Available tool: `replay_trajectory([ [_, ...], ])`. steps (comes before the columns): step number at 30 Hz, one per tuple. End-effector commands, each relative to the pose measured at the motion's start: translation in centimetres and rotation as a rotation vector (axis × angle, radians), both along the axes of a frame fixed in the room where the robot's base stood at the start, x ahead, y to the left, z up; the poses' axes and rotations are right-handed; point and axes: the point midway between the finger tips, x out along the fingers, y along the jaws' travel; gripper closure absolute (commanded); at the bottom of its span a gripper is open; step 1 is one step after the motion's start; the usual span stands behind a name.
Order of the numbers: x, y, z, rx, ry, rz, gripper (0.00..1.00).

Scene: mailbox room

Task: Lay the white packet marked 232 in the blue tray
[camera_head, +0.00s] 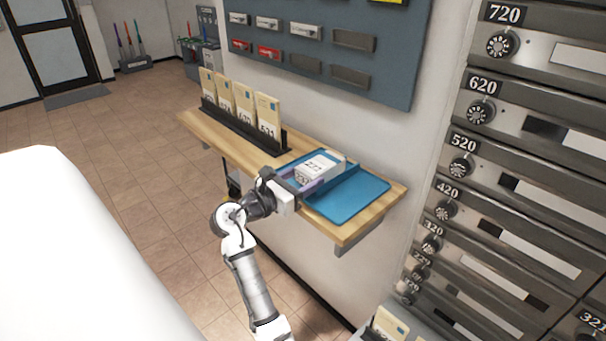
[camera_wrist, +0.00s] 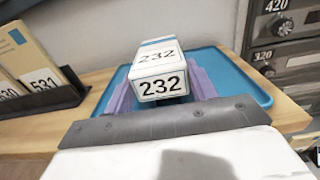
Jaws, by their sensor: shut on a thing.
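The white packet marked 232 (camera_head: 318,167) is a small box with a blue stripe on its top. It is between the purple fingers of my gripper (camera_head: 312,180), over the left part of the blue tray (camera_head: 352,198). In the wrist view the packet (camera_wrist: 158,82) is held level, its 232 label facing the camera, with the purple fingers (camera_wrist: 160,92) on both sides. The blue tray (camera_wrist: 232,75) shows behind and to the right. I cannot tell whether the packet's underside touches the tray floor.
The tray lies on a wooden shelf (camera_head: 352,230) fixed to the wall. A black rack (camera_head: 245,128) with several tan envelopes stands to the left. Grey mailboxes with dials (camera_head: 500,150) stand to the right. A blue-grey panel (camera_head: 330,45) hangs above. The tray's right part is clear.

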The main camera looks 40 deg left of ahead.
Motion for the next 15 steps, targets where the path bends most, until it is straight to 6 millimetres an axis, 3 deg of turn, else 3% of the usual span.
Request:
replay_trajectory([
  [5, 0.0, -0.01, 0.02, 0.0, -0.001, 0.0, 0.66],
  [6, 0.0, -0.01, 0.02, 0.001, -0.001, 0.0, 0.43],
  [12, 0.0, -0.01, 0.01, 0.0, -0.001, 0.0, 0.18],
  [15, -0.01, -0.01, 0.01, 0.0, 0.0, 0.0, 0.18],
])
